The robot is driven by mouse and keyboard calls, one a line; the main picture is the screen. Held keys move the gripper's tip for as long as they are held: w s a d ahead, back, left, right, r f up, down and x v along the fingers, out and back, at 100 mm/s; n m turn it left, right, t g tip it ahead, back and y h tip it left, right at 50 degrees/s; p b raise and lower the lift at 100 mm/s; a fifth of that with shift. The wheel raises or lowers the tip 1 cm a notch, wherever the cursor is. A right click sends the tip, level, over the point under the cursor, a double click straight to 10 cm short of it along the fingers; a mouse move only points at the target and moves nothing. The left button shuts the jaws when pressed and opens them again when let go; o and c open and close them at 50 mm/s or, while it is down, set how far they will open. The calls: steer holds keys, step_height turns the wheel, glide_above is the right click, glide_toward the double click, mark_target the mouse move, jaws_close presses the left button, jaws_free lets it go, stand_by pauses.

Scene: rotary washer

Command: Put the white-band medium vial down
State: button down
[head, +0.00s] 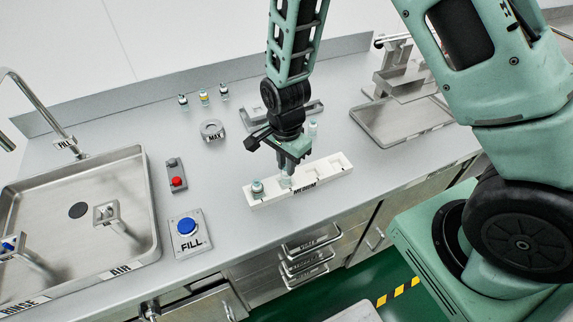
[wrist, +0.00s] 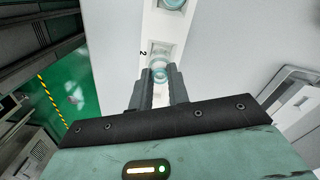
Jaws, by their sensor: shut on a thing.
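A long white rack labelled MEDIUM (head: 325,182) lies near the front edge of the counter. My gripper (head: 285,174) points down over it, shut on a clear vial (head: 285,183). In the wrist view the vial (wrist: 160,72) is between my two fingertips (wrist: 159,82), at the rack slot next to the mark 2. Its band colour is hidden, and I cannot tell whether its base is seated in the slot. Another vial (head: 257,187) stands in the left end of the rack; it also shows in the wrist view (wrist: 172,4).
A blue FILL button (head: 187,226), a red-button box (head: 176,182) and a sink (head: 140,235) are to the left. Several small vials (head: 204,97) and a MAX ring (head: 212,129) stand behind. A metal tray (head: 385,137) is to the right. The rack's right end looks empty.

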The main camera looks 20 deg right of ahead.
steer(key=shift+f, duration=0.8)
steer(key=shift+f, duration=0.1)
steer(key=c, duration=1.3)
jaws_free()
steer(key=shift+c, duration=0.2)
